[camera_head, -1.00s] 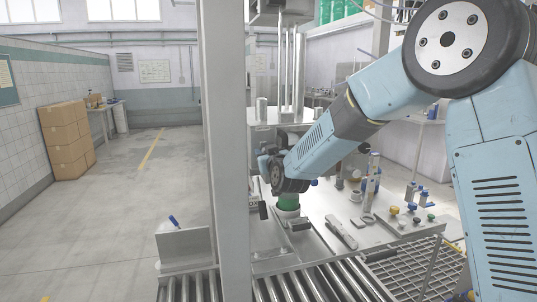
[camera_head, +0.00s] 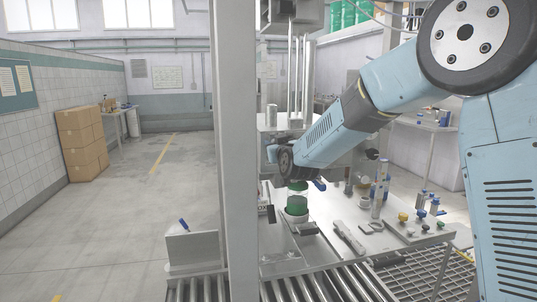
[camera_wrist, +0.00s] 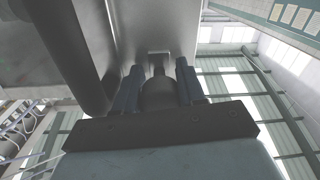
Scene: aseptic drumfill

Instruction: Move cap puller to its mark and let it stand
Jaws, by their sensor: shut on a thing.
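My gripper (camera_wrist: 159,88) shows in the wrist view with its two blue-grey fingers shut on a grey, rounded piece (camera_wrist: 158,94) with a narrower neck. This is taken to be the cap puller, though its full shape is hidden. In the head view my gripper (camera_head: 272,156) is small and partly hidden by my wrist, above the far left part of the bench, near the grey post. The held piece cannot be made out there. I cannot pick out its mark in either view.
A green-and-white container (camera_head: 296,205) stands just below my wrist. A steel bench (camera_head: 330,215) holds a grey tool (camera_head: 348,238) and several small fittings. A tall grey post (camera_head: 239,150) stands close to the left. Rollers (camera_head: 310,287) run along the front.

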